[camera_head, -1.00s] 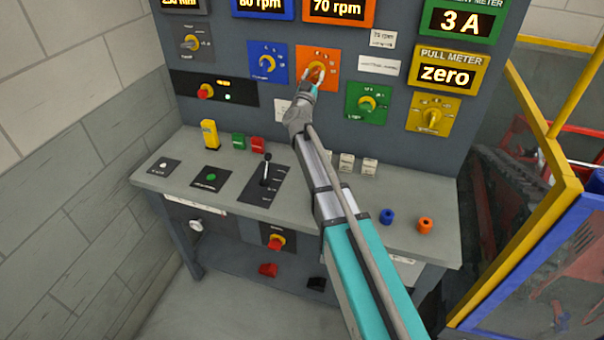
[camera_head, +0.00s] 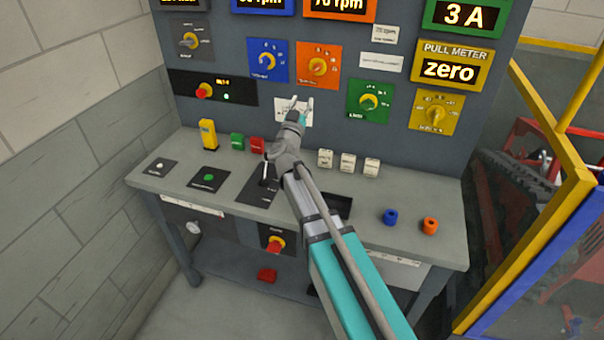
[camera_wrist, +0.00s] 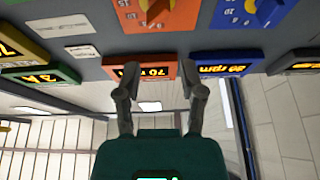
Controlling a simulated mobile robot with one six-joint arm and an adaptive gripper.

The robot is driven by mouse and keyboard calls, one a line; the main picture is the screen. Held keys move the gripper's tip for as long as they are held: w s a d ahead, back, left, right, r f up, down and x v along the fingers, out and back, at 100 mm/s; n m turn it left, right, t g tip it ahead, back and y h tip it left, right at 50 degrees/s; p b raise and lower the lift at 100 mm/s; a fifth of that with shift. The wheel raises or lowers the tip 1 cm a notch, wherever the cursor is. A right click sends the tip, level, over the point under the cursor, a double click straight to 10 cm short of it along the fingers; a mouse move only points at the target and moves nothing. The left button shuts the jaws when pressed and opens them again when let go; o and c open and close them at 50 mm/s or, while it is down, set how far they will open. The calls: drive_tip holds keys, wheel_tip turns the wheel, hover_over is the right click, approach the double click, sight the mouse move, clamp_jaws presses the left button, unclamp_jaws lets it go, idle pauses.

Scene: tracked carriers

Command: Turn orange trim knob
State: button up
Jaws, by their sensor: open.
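The orange trim knob (camera_head: 317,66) sits on its orange panel (camera_head: 331,80) on the grey console face, below an orange display reading 70 rpm (camera_head: 340,7). My gripper (camera_head: 296,102) is open and empty, below the orange knob and apart from it, in front of a white label. In the wrist view the picture is upside down; the orange knob (camera_wrist: 155,8) shows at the top edge, partly cut off, above and between the two spread fingers of my gripper (camera_wrist: 157,84). The orange display (camera_wrist: 141,70) also shows between the fingers.
A blue knob (camera_head: 266,61) is left of the orange one, a green knob (camera_head: 369,102) lower right and a yellow knob (camera_head: 436,114) further right. A yellow-framed fence (camera_head: 570,150) is at right.

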drive_tip(key=s+f+n+g+y, duration=0.4)
drive_tip(key=s+f+g+y, duration=0.1)
drive_tip(key=f, duration=0.3)
drive_tip(key=s+f+n+g+y+p, duration=0.1)
drive_tip(key=s+f+n+g+y, duration=0.3)
drive_tip(key=f, duration=0.5)
drive_tip(key=shift+s+a+f+g+y, duration=0.15)
drive_tip(key=shift+s+a+g+y, duration=0.45)
drive_tip(key=shift+g+y, duration=0.75)
drive_tip(key=shift+s+d+t+y, duration=0.15)
drive_tip(key=shift+t+y, duration=0.1)
